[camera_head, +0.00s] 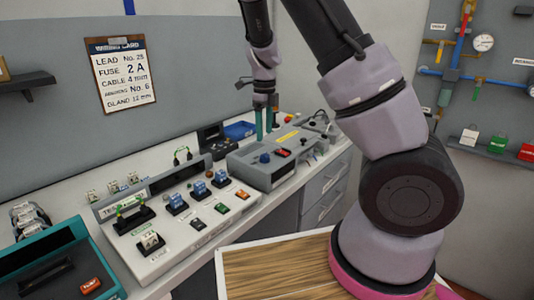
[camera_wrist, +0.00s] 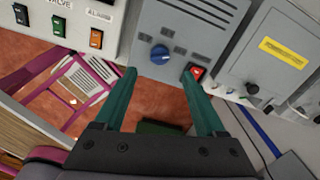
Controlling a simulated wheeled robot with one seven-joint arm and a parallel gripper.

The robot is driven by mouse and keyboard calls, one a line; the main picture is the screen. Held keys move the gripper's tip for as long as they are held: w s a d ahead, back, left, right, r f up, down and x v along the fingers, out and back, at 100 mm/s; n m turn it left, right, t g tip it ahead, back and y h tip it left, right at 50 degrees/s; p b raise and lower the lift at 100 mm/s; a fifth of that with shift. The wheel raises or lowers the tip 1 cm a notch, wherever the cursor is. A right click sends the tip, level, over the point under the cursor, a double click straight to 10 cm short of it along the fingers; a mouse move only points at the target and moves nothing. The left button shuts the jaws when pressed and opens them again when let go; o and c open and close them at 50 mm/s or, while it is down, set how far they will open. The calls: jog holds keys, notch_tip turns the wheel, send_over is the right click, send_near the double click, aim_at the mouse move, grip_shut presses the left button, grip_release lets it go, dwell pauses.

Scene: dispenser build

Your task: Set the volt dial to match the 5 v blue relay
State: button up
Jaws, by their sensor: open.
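The grey box unit (camera_head: 262,175) stands on the bench right of the test panel. Its blue dial (camera_head: 265,158) sits on the top face and also shows in the wrist view (camera_wrist: 160,54), where its setting cannot be read. Several blue relays (camera_head: 199,188) stand in a row on the test panel; their voltage markings are too small to read. My gripper (camera_head: 263,122) is open and empty, with its teal fingers pointing down above the back of the grey unit. In the wrist view my gripper (camera_wrist: 160,75) has its fingertips apart, short of the dial and not touching it.
A lit red switch (camera_wrist: 197,72) is beside the dial. The test panel (camera_head: 135,255) carries several coloured switches. A wiring card (camera_head: 120,75) hangs on the wall. A teal tray (camera_head: 45,255) lies at the left. A wooden-topped surface (camera_head: 275,270) is in front.

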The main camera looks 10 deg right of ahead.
aim_at(265, 153)
notch_tip(265, 153, down, 9)
jog(key=shift+r, duration=0.2)
grip_shut()
